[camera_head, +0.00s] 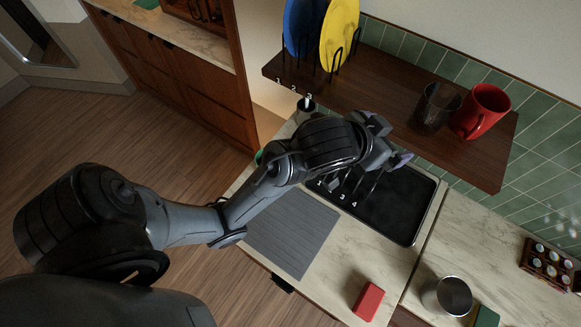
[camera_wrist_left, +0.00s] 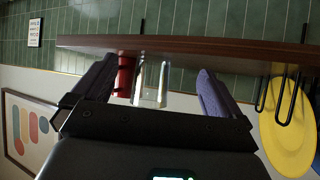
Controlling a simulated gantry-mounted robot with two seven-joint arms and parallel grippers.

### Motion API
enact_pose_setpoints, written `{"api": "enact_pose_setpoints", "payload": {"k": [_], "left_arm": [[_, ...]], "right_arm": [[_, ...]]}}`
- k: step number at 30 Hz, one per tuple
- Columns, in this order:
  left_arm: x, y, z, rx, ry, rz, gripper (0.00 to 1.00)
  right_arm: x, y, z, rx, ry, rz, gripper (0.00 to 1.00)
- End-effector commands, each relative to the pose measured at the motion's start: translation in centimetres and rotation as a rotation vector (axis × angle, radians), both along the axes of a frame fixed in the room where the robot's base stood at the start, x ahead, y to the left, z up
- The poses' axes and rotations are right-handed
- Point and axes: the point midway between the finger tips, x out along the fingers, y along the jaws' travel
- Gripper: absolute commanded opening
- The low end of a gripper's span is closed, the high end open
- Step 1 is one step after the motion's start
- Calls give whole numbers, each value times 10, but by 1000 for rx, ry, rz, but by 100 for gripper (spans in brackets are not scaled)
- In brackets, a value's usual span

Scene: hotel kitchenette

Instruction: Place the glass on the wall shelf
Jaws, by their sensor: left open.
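A dark, see-through glass (camera_head: 435,108) stands upright on the brown wooden wall shelf (camera_head: 390,100), close to the red mug (camera_head: 484,108). In the left wrist view, which is upside down, the glass (camera_wrist_left: 150,82) shows between my fingers with its base at the shelf (camera_wrist_left: 200,48). My left gripper (camera_head: 388,141) is open and empty. It is just off the shelf's front edge, with its fingertips pointing toward the glass and apart from it in the head view. The red mug (camera_wrist_left: 125,76) is partly hidden behind a finger. My right gripper is not in view.
Blue (camera_head: 303,22) and yellow (camera_head: 339,34) plates stand in black racks at the shelf's left end. The shelf's middle is clear.

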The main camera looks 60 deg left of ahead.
Motion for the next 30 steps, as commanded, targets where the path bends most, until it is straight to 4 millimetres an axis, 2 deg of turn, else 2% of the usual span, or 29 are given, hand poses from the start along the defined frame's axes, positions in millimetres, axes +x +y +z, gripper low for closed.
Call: {"api": "enact_pose_setpoints", "payload": {"k": [1, 5, 6, 9, 12, 15, 20, 24, 30], "left_arm": [[-11, 2, -31, 6, 64, -6, 100], [-48, 9, -104, 25, 224, -31, 100], [-63, 11, -126, 31, 274, -38, 100], [-101, 16, -173, 44, 391, -59, 100], [-138, 22, -209, 56, 494, -77, 100], [-170, 26, -234, 63, 571, -91, 100], [-202, 30, -256, 71, 646, -107, 100], [-212, 31, -262, 75, 669, -113, 100], [-213, 31, -262, 75, 670, -113, 100]], "right_arm": [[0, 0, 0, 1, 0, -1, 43], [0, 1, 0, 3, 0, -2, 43], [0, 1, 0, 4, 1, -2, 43], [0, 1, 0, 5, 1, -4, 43], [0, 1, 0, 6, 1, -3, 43], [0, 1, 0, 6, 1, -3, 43], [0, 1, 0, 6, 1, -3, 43], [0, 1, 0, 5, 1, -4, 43], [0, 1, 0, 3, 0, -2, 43]]}}
